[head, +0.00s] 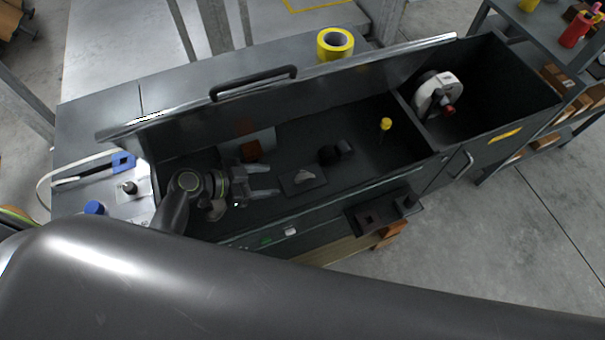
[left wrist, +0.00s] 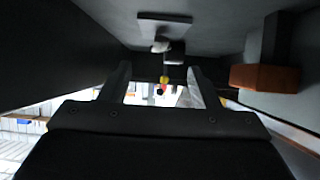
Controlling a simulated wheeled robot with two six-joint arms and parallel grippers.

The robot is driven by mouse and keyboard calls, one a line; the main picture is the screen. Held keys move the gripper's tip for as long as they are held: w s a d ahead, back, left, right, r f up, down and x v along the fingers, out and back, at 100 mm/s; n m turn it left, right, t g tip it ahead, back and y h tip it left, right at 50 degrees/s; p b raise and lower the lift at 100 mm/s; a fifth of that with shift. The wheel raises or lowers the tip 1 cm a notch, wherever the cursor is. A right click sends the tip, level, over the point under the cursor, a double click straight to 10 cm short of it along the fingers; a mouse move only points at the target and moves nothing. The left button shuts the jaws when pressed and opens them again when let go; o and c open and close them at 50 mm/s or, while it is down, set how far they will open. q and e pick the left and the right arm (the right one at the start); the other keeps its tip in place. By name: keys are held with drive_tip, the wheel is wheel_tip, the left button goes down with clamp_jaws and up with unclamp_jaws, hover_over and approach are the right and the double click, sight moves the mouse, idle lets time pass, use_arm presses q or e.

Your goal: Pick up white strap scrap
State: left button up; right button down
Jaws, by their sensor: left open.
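A small pale piece (head: 304,176), which looks like the white strap scrap, lies on a dark flat pad (head: 290,187) on the floor of the long dark bin. In the left wrist view a pale piece (left wrist: 159,46) shows near the top middle, close to a dark plate (left wrist: 165,17). My left gripper (head: 277,182) is inside the bin, just left of the pad, fingers apart and empty, pointing right towards the pale piece. The fingers also frame the left wrist view (left wrist: 158,88). My right gripper is not in view.
The bin's raised back wall with a handle (head: 253,84) stands behind my gripper. A brown block (head: 250,151), a dark block (head: 336,152) and a yellow-topped tool (head: 385,125) are in the bin. Yellow tape (head: 335,43) stands behind.

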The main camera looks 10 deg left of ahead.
sight(293, 178)
use_arm(q)
drive_tip(key=x, duration=1)
drive_tip(key=shift+a+p, duration=0.15)
drive_tip(key=shift+p, duration=0.2)
drive_tip(key=shift+c, duration=0.5)
drive_tip(key=c, duration=0.9)
